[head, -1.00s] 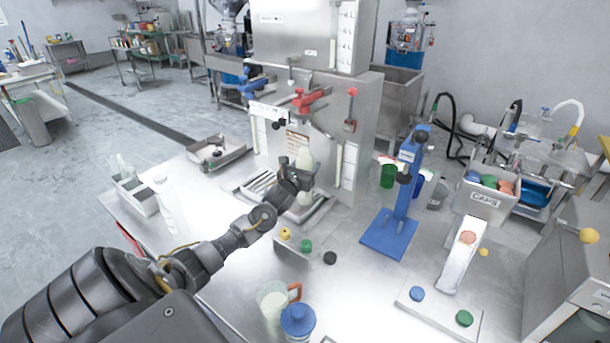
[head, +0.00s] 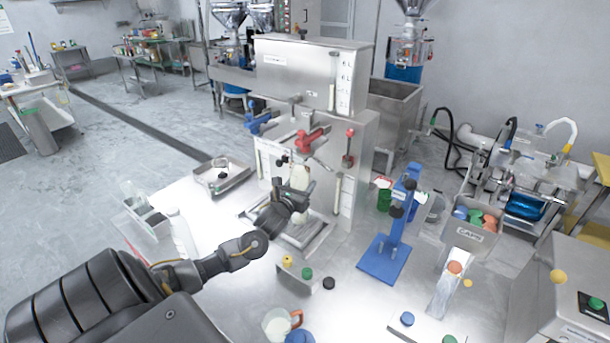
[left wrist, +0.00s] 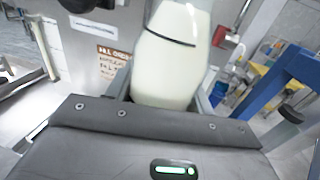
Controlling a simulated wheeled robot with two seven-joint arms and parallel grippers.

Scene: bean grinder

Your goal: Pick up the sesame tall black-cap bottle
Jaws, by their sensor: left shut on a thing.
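My left gripper (head: 297,194) is shut on a pale, milky bottle (head: 300,177) in front of the steel filling machine. The bottle looks roughly upright in the head view, near the machine's drip tray (head: 314,236). I cannot tell its exact gap to the tray. In the left wrist view the same bottle (left wrist: 170,70) stands tilted in the picture behind the gripper body, with white contents and a dark line across it. Its top is cut off there, so I cannot see a cap. The gripper body hides its base. My right gripper is not in view.
The filling machine (head: 305,75) with red and blue levers stands close behind the bottle. A blue press stand (head: 385,258) is to the right. Another bottle (head: 181,235) stands at left beside a bottle crate (head: 146,215). A jug (head: 278,324) stands at the front.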

